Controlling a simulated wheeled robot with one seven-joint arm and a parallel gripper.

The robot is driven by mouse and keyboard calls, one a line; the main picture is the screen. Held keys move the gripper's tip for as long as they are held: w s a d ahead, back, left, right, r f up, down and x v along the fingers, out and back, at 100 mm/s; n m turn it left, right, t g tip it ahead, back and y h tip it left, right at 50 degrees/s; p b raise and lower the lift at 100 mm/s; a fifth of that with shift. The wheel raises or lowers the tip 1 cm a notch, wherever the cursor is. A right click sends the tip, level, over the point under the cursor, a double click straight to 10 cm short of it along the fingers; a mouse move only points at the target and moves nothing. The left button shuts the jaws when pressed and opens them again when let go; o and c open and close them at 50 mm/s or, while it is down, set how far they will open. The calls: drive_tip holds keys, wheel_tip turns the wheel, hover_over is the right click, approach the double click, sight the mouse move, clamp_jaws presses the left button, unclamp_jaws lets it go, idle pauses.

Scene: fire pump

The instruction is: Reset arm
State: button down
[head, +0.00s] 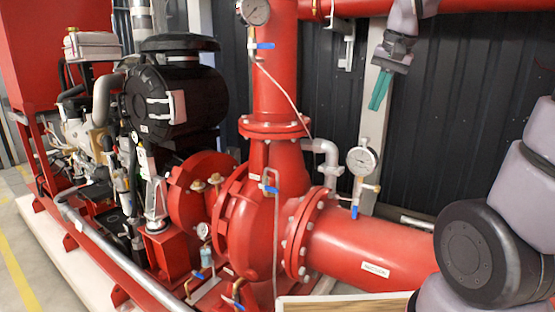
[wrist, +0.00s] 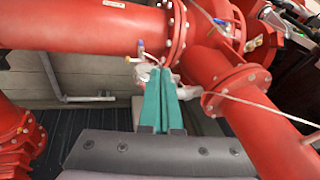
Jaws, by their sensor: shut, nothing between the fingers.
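My gripper (head: 379,90) hangs at the upper right of the head view, with its teal fingers pointing down. The fingers are together and hold nothing. The wrist view also shows the teal fingers (wrist: 161,103), side by side at its middle. In the head view the gripper is in front of the dark corrugated wall, to the right of the red vertical pipe (head: 275,75) and above the right pressure gauge (head: 362,160). I see no contact between the fingers and the pump parts in the head view.
A red pump body (head: 250,230) fills the middle, with a red suction pipe (head: 370,255) running right. A black engine part (head: 175,100) stands at the left. Another gauge (head: 255,10) and a blue-handled valve (head: 262,46) sit on the vertical pipe. A red pipe (head: 480,8) crosses the top.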

drive_tip(key=s+n+t, duration=0.1)
drive_tip(key=s+t, duration=0.2)
drive_tip(key=s, duration=1)
drive_tip(key=shift+d+r+y, duration=0.15)
drive_tip(key=shift+r+y, duration=0.15)
drive_tip(key=shift+r, duration=0.1)
drive_tip(key=shift+s, duration=0.1)
